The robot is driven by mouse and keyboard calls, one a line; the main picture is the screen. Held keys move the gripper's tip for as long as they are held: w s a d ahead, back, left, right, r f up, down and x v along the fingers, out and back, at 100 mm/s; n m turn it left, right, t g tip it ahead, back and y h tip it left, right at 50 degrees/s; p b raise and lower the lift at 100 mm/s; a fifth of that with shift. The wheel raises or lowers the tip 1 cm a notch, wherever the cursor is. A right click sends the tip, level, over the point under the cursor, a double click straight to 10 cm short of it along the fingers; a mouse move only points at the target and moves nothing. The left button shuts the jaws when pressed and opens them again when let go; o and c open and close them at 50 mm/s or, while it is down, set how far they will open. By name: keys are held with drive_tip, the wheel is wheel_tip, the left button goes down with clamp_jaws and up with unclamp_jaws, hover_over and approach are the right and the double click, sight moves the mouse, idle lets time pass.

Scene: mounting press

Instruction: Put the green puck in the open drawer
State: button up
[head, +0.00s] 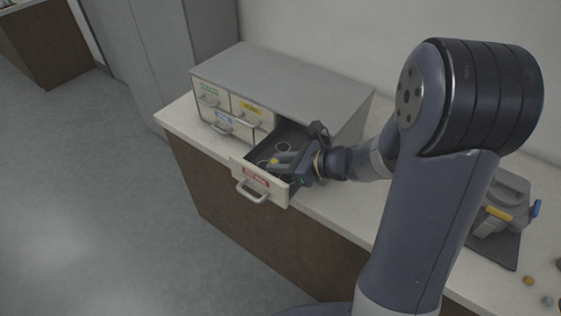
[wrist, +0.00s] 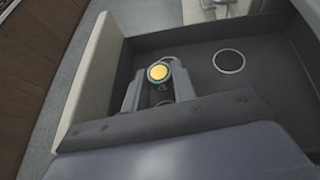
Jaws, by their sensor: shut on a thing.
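The open drawer (head: 279,190) has a red label and a handle on its front and sticks out from the grey cabinet at lower right. My gripper (head: 279,162) is inside the drawer's outline, shut on a small round puck. In the wrist view the puck (wrist: 159,72) shows a yellow-orange face with a thin greenish rim, between the two fingertips. No clearly green puck shows. The dark drawer floor (wrist: 205,82) has a white ring mark at right and another partly hidden behind the puck and fingers. Whether the puck touches the floor I cannot tell.
The grey cabinet (head: 285,80) has several other drawers, shut, with green, yellow and blue labels. At right on the counter stands a grey device (head: 502,205) with yellow and blue handles. A small orange piece (head: 529,280) and a grey piece (head: 547,301) lie nearer.

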drive_tip(key=shift+f+b, duration=0.55)
drive_tip(key=shift+b, duration=0.05)
drive_tip(key=shift+f, duration=0.1)
drive_tip(key=o, duration=1)
drive_tip(key=shift+s, duration=0.1)
